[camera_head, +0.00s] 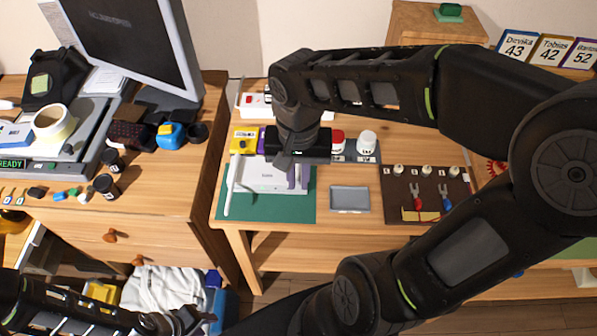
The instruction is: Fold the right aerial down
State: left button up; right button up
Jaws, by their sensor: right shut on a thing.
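A white router-like box (268,183) lies on a green mat (265,209) at the front of the wooden table. Its left aerial (232,190) is a thin white bar along the box's left side. My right gripper (297,178) is over the box's right side, pointing down, and is shut on the right aerial there. The gripper and its wrist hide most of that aerial, so its angle cannot be told. My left gripper (190,322) is low at the left, away from the table; whether it is open or shut is unclear.
A grey tray (350,199) sits right of the mat. A brown board (425,195) with small tools lies further right. A monitor (130,40) and cluttered cabinet are at the left. My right arm covers much of the right.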

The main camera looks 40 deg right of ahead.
jog(key=shift+f, duration=0.1)
jog(key=shift+s+a+f+b, duration=0.15)
jog(key=shift+s+f+b, duration=0.05)
jog(key=shift+f+b, duration=0.35)
jog(key=shift+s+a+f+b, duration=0.15)
jog(key=shift+s+f+b, duration=0.05)
jog(key=shift+f+b, duration=0.3)
jog(key=shift+s+a+f+b, duration=0.15)
jog(key=shift+s+f+b, duration=0.05)
jog(key=shift+f+b, duration=0.3)
jog(key=shift+f, duration=0.1)
jog(key=shift+s+a+f+b, duration=0.1)
jog(key=shift+s+f+b, duration=0.05)
jog(key=shift+f+b, duration=0.75)
jog(key=shift+s+a+f+b, duration=0.1)
jog(key=shift+f+b, duration=0.55)
jog(key=shift+f, duration=0.3)
jog(key=o, duration=0.8)
jog(key=shift+c, duration=0.2)
